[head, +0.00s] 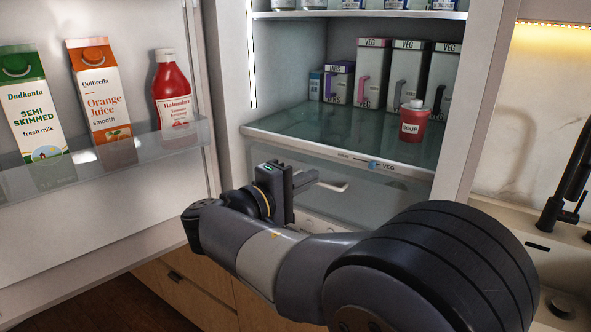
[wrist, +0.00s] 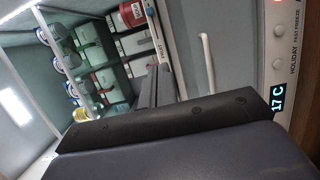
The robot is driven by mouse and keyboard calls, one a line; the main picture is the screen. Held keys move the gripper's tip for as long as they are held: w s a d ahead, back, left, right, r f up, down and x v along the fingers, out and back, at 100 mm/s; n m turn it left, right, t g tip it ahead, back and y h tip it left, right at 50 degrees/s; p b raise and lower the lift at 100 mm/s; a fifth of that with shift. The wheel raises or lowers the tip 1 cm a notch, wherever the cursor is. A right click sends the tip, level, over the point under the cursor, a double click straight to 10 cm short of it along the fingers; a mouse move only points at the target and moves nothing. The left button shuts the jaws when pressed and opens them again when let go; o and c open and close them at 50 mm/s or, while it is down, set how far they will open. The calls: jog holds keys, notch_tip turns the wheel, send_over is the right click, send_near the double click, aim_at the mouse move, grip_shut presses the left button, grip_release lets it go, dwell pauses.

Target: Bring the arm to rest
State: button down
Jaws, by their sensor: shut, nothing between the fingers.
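My gripper (head: 306,182) is in front of the open fridge, near the clear drawer (head: 385,200) below the glass shelf. Its fingers are together with nothing between them. In the wrist view the shut fingers (wrist: 157,84) point toward the fridge interior, and the view is strongly tilted. My arm reaches in from the lower right of the head view, bent, with its large dark joint in front. Whether the fingers touch the drawer front cannot be told.
The fridge door on the left holds a milk carton (head: 32,105), a juice carton (head: 100,95) and a red bottle (head: 172,90). A black faucet (head: 572,175) is at right.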

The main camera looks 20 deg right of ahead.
dwell(0.3)
jog(key=p+x, duration=0.2)
jog(key=x, duration=0.7)
jog(key=shift+s+r, duration=0.1)
jog(key=shift+s+d+p, duration=0.2)
jog(key=shift+s+d, duration=0.1)
jog(key=shift+d, duration=0.3)
jog(key=shift+s+d+p, duration=0.2)
jog(key=shift+s+d, duration=0.1)
jog(key=shift+d, duration=0.3)
jog(key=shift+s+d, duration=0.2)
jog(key=shift+s, duration=0.05)
